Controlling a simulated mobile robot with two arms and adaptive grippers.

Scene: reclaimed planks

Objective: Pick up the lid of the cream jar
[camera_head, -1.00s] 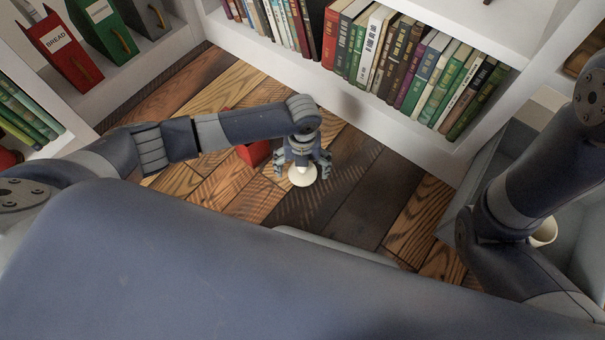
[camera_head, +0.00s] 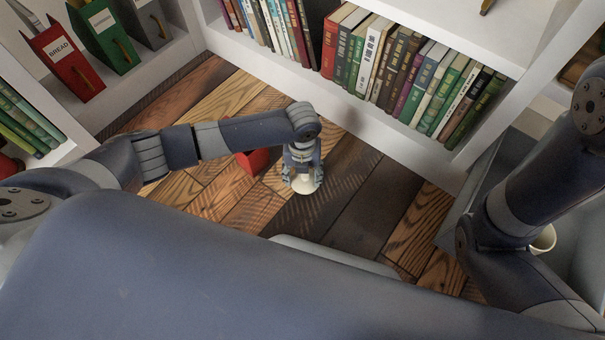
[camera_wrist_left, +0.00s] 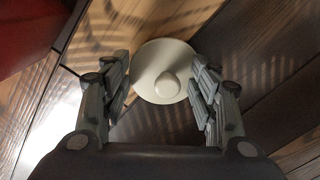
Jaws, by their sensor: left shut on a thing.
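The cream lid (camera_wrist_left: 150,62), round with a small knob in its middle, shows between my left fingers in the left wrist view. Its cream edge also shows in the head view (camera_head: 305,185), below the gripper. My left gripper (camera_head: 303,181) points down over the planks, shut on the lid, with one finger on each side of it in the wrist view (camera_wrist_left: 161,85). Whether a jar body stands beneath the lid is hidden. My right arm comes in at the right; its gripper is out of view.
A red object (camera_head: 252,160) stands on the plank floor (camera_head: 345,215) just left of my left gripper. A white shelf with a row of books (camera_head: 410,75) is behind. A cream cup-like thing (camera_head: 545,238) shows beside my right arm. Binders (camera_head: 66,60) stand at the upper left.

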